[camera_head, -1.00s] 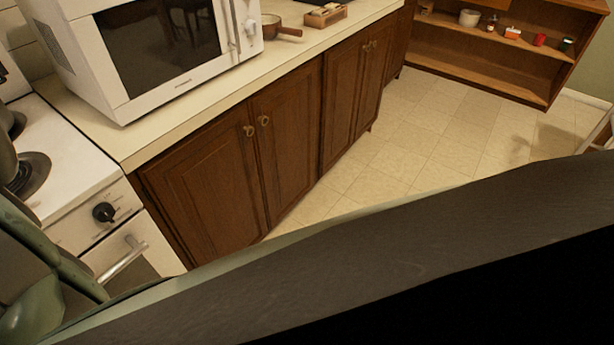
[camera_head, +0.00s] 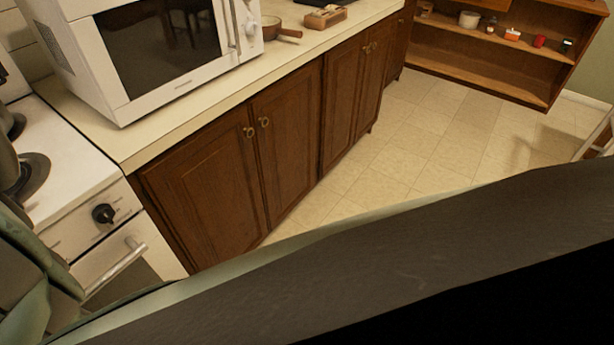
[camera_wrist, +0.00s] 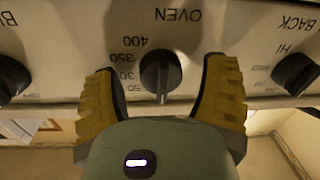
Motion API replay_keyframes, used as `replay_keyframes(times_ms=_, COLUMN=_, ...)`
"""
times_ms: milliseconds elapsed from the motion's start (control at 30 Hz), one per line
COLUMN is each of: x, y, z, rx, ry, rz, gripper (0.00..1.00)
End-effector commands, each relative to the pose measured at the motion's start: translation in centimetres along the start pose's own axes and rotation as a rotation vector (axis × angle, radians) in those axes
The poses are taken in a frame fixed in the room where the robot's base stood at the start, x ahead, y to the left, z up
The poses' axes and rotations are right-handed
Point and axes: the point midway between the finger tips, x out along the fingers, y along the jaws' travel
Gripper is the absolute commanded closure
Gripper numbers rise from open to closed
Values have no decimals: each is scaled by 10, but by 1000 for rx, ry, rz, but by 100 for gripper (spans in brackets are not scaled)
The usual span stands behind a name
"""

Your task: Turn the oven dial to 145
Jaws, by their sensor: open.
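The oven dial (camera_wrist: 160,74) is a black round knob under the upside-down word OVEN in the wrist view. Numbers such as 400 and 350 run beside it. My gripper (camera_wrist: 162,92) is open, with one yellow-brown finger on each side of the dial. Gaps show between the fingers and the dial, and I see no clear contact. In the head view a black knob (camera_head: 104,214) shows on the white stove front (camera_head: 85,228), but I cannot tell if it is the oven dial. My gripper's fingers are not visible in the head view.
Two other black knobs flank the dial, one at the left (camera_wrist: 10,78) and one at the right (camera_wrist: 296,74). The oven door handle (camera_head: 118,266) sticks out below the stove panel. A white microwave (camera_head: 160,60) stands on the counter. The floor (camera_head: 410,150) is clear.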

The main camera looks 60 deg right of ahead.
Motion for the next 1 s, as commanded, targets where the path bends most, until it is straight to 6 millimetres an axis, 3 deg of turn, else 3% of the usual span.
replay_keyframes(times_ms=133, x=0, y=0, z=0, rx=0, ry=-1, rz=1, gripper=25)
replay_keyframes(times_ms=833, x=-1, y=0, z=0, rx=0, ry=-1, rz=-1, gripper=97)
replay_keyframes(times_ms=1000, x=-1, y=0, z=1, rx=9, ry=-1, rz=0, gripper=98)
